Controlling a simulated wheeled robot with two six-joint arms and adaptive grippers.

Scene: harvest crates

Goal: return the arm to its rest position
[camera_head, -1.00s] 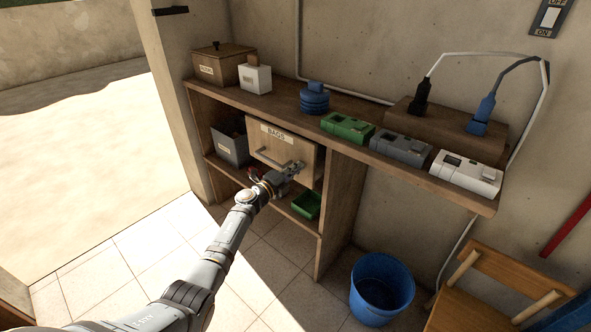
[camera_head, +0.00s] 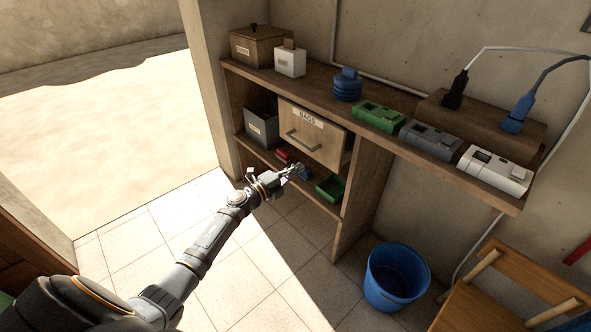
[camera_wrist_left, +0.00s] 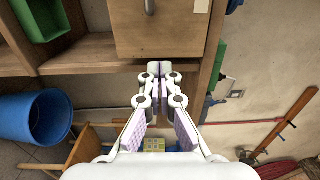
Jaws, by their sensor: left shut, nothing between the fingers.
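My left arm comes in from the lower left in the head view. Its gripper (camera_head: 297,171) is in front of the lower shelf, below the drawer labelled BAGS (camera_head: 315,138). In the left wrist view the gripper's fingers (camera_wrist_left: 159,72) are together, with nothing between them. The drawer front also shows in the wrist view (camera_wrist_left: 185,30), beyond the fingertips. The gripper is apart from the drawer handle (camera_head: 303,143). My right gripper is in neither view.
The wooden shelf unit (camera_head: 365,190) holds a green tray (camera_head: 331,188), a grey bin (camera_head: 261,128) and several devices on top. A blue bucket (camera_head: 396,276) and a wooden chair (camera_head: 515,285) stand at the right. The tiled floor (camera_head: 150,225) at left is clear.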

